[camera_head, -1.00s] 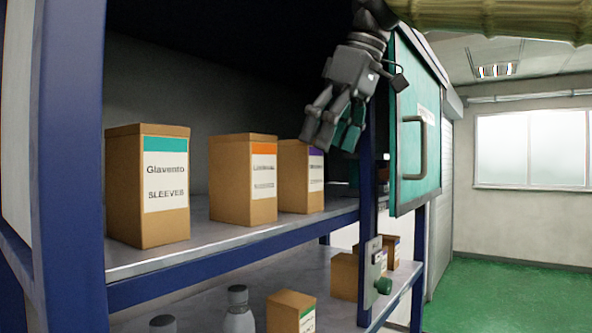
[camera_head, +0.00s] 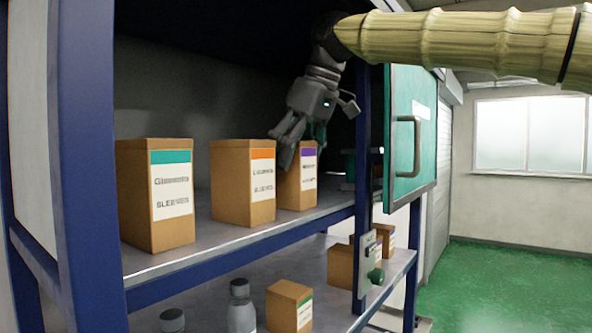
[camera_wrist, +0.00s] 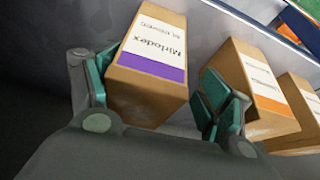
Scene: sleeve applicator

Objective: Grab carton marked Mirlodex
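The Mirlodex carton (camera_head: 297,190) is a brown box with a white label and a purple band. It stands on the upper shelf, right of the other cartons. In the wrist view the Mirlodex carton (camera_wrist: 150,75) lies between my fingers, its name readable. My gripper (camera_head: 290,148) is at the carton's upper part, pointing down, and hides some of it in the head view. In the wrist view my gripper (camera_wrist: 157,92) is open, one finger close to each side. A gap shows on the right; contact on the left is unclear.
An orange-banded carton (camera_head: 235,190) stands close to the left, near my right-hand finger in the wrist view. A teal-banded Glavento carton (camera_head: 160,200) is further left. A blue post (camera_head: 369,150) and teal door (camera_head: 408,130) stand to the right. Bottles and cartons occupy the lower shelf (camera_head: 215,290).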

